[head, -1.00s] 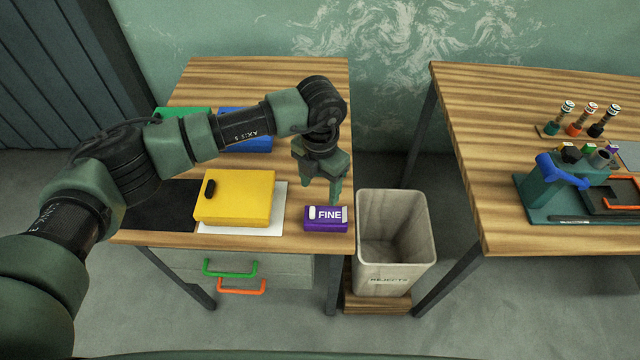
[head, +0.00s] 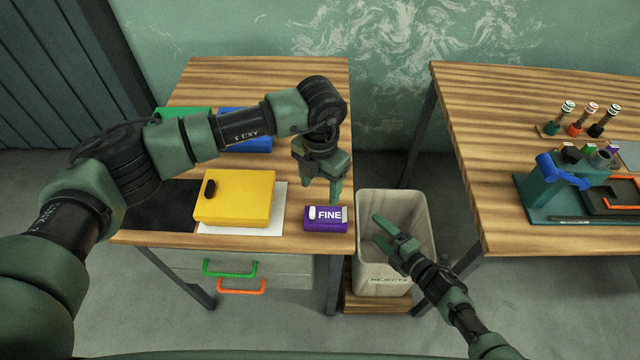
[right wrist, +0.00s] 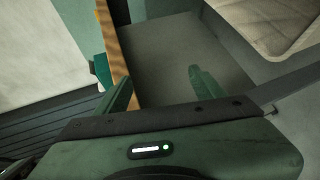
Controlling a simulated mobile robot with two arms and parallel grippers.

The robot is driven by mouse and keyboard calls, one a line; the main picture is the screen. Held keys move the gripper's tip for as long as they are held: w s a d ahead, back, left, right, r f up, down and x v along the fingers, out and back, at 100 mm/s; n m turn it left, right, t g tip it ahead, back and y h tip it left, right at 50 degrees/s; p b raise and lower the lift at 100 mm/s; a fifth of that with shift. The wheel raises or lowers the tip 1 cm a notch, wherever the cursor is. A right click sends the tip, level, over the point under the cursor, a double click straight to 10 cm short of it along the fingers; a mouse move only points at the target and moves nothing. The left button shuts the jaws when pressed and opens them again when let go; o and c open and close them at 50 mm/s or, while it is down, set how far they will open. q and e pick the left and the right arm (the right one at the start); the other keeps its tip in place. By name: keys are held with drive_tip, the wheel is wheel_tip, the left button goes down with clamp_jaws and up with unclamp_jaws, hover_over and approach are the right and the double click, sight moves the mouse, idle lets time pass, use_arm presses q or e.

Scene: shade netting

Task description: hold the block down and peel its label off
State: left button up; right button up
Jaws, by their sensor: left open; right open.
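The purple block (head: 325,226) lies near the front right corner of the left table. Its label (head: 328,213), white lettering "FINE" on purple, is on the block, with a whitish patch at its right end. My left gripper (head: 322,196) is open, pointing down just above and behind the block, apart from it as far as I can tell. My right gripper (head: 382,232) is open and empty, over the bin to the right of the block. In the right wrist view its two fingers (right wrist: 160,88) are spread with nothing between them; the block is not seen there.
A grey bin (head: 424,225) marked "REJECTS" stands right of the left table (head: 300,85). A yellow box (head: 235,198) on a white sheet (head: 279,215) sits left of the block. Drawers with green and orange handles hang below. A second table (head: 470,110) is at the right.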

sight(335, 215)
drive_tip(key=w+a+r+n+g+y, duration=0.1)
drive_tip(key=a+r+n+g+y, duration=0.25)
drive_tip(key=r+n, duration=0.45)
drive_tip(key=w+a+r+n+g+y, duration=0.1)
drive_tip(key=a+r+n+g+y, duration=0.25)
drive_tip(key=r+n, duration=0.45)
drive_tip(key=s+a+f+n+g+h, duration=0.1)
drive_tip(key=a+f+n, duration=0.1)
drive_tip(key=n, duration=0.2)
drive_tip(key=a+f+n+g+h, duration=0.1)
drive_tip(key=a+f+n+g, duration=0.1)
drive_tip(key=n, duration=0.3)
drive_tip(key=s+a+f+n+g+h, duration=0.1)
drive_tip(key=a+f+n+g, duration=0.1)
drive_tip(key=a+n, duration=0.1)
drive_tip(key=shift+s+a+f+n, duration=0.2)
drive_tip(key=shift+s+n, duration=0.1)
drive_tip(key=shift+n, duration=0.5)
clamp_jaws()
